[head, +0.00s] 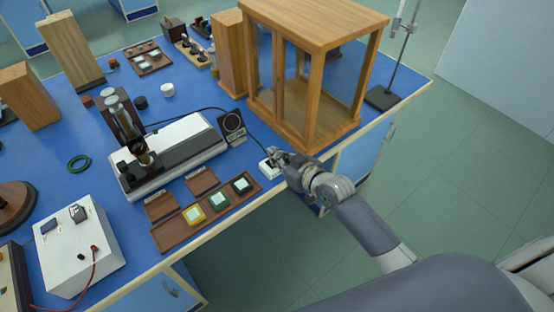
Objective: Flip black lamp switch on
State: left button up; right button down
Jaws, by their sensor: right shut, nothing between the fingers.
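My right gripper (277,159) reaches in from the right to the bench's front edge. It is shut with nothing between its fingers. A small white box (266,169) lies at the fingertips, partly covered by them; whether they touch it I cannot tell. No switch lever can be made out on it. A black cable runs from near this box toward a black, square-faced unit (232,126) with a round dark front, which looks like the lamp. I cannot tell if it is lit. My left gripper is not in view.
A wooden glazed cabinet (313,29) stands close behind the gripper. A grey-and-black instrument (173,160) and a brown tray (168,238) with coloured squares lie to the left. A white box with switches (80,246) is at lower left. The blue bench (95,185) ends just below the gripper.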

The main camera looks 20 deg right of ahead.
jog(key=shift+s+d+f, duration=0.1)
jog(key=shift+s+f, duration=0.05)
jog(key=shift+f, duration=0.8)
jog(key=shift+s+f, duration=0.2)
jog(key=shift+f, duration=0.35)
jog(key=shift+r, duration=0.1)
jog(key=shift+r+p, duration=0.65)
jog(key=shift+r, duration=0.2)
